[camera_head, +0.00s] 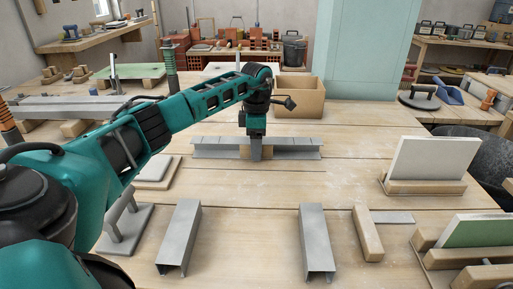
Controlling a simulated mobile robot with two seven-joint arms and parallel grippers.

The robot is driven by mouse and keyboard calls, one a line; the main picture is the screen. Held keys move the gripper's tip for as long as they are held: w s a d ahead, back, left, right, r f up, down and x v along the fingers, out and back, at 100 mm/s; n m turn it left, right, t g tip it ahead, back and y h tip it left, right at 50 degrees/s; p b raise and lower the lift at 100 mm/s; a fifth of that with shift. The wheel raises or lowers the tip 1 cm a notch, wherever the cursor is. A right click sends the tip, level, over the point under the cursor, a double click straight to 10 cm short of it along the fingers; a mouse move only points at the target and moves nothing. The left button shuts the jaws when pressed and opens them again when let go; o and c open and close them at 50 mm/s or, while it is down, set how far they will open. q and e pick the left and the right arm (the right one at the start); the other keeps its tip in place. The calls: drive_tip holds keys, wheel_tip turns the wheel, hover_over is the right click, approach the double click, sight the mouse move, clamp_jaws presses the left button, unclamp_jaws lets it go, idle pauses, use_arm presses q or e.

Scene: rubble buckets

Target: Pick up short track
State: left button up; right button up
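Two short grey metal tracks lie on the wooden workbench, one at front left (180,237) and one at front centre (314,243), both pointing away from me. My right gripper is out of view.
A cardboard box (299,98) stands behind the gripper. A white board in a wooden base (431,164) stands at right, a green board (472,231) at front right. A wooden block (368,234) lies right of the front-centre track. The bench between the front tracks is bare.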

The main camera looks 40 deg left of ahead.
use_arm(q)
drive_tip(key=c, duration=1)
drive_tip(key=shift+r, duration=0.1)
